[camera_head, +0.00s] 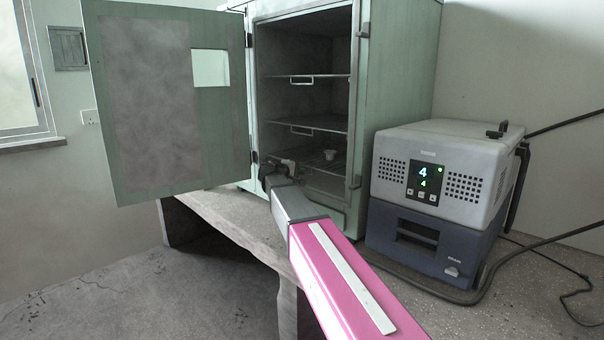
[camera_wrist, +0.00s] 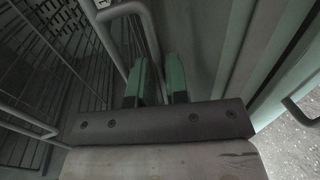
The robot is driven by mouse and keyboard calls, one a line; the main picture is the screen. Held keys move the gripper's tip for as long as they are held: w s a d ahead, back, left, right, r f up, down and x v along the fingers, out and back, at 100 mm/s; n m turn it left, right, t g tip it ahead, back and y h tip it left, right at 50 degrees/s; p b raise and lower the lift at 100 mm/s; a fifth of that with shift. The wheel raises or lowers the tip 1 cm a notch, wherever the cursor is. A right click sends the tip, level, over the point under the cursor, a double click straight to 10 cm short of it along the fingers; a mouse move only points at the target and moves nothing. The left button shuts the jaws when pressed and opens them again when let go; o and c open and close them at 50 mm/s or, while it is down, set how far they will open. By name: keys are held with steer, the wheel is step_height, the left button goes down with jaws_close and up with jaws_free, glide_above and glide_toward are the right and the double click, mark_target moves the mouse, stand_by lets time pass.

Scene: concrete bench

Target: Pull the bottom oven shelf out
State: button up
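The oven (camera_head: 398,70) is a pale green cabinet on the bench with its door (camera_head: 160,110) swung wide open to the left. The bottom shelf (camera_head: 322,168) is a wire rack low inside, with a small white cup-like thing (camera_head: 329,154) on it. My gripper (camera_head: 281,166) is at the front left of this shelf, covering part of its front edge. In the wrist view, my gripper's two green fingers (camera_wrist: 159,82) stand a small gap apart. A curved grey handle (camera_wrist: 124,10) runs down close to them. I cannot tell whether they clamp it.
Two higher wire shelves (camera_head: 305,76) (camera_head: 318,124) with front handles are in the oven. A grey and blue device (camera_head: 445,165) stands right of the oven, with cables beside it. The bench (camera_head: 238,219) edge runs below my arm. The open door blocks the left side.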

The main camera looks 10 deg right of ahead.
steer(key=shift+w+d+f, duration=0.15)
steer(key=shift+w+d, duration=0.15)
steer(key=shift+d, duration=0.15)
jaws_close()
steer(key=shift+s, duration=0.1)
steer(key=f+v, duration=0.2)
steer(key=v, duration=1)
steer(key=f+v, duration=0.2)
steer(key=v, duration=1)
steer(key=shift+s+a+f, duration=0.35)
steer(key=shift+s+a, duration=0.1)
steer(key=shift+a, duration=0.1)
